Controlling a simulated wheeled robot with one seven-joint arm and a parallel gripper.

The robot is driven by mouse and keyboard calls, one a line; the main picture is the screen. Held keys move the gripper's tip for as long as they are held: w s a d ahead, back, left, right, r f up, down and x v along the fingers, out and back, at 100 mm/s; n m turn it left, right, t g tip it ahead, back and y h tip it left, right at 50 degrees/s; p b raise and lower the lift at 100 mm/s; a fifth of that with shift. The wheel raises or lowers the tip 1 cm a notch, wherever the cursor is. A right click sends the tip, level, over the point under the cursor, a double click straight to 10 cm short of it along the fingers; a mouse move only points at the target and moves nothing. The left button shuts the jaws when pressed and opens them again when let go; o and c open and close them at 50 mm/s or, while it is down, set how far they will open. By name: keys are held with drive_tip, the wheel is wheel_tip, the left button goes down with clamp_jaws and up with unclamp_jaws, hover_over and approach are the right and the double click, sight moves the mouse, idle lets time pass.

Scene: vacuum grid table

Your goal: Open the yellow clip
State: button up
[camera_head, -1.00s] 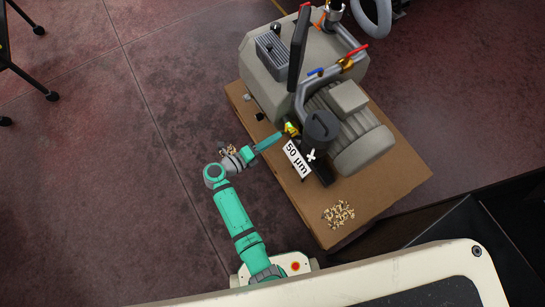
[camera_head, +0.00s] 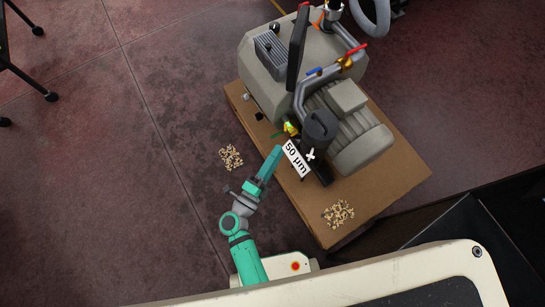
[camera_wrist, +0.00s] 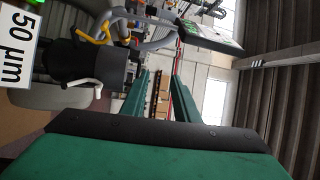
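The yellow clip (camera_head: 290,128), with some green at it, shows small on the pump beside the black filter housing (camera_head: 319,128). My gripper (camera_head: 276,152) is just below and left of the clip, pointing up and to the right, near the 50 µm label (camera_head: 296,158). In the wrist view my gripper (camera_wrist: 161,78) has its two green fingers apart with nothing between them. A bent yellow part (camera_wrist: 92,33) shows above the black housing (camera_wrist: 88,62) there. I cannot tell if it is the clip. The clip's exact position, open or closed, is too small to tell.
The grey pump (camera_head: 280,85) stands on a brown board (camera_head: 385,200). Piles of small pale pieces lie on the board (camera_head: 338,214) and on the floor (camera_head: 230,157). A white wing knob (camera_wrist: 85,83) and grey pipes (camera_wrist: 155,35) are close by. The floor to the left is mostly clear.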

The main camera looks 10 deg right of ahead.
drive_tip(key=s+a+r+n+t+y, duration=0.1)
drive_tip(key=s+r+n+t+y, duration=0.1)
drive_tip(key=s+r+n+t, duration=0.1)
drive_tip(key=shift+s+a+r+n+y, duration=0.3)
drive_tip(key=shift+s+r+n, duration=0.35)
drive_tip(key=shift+n, duration=0.45)
drive_tip(key=shift+f, duration=0.1)
drive_tip(key=shift+c, duration=0.7)
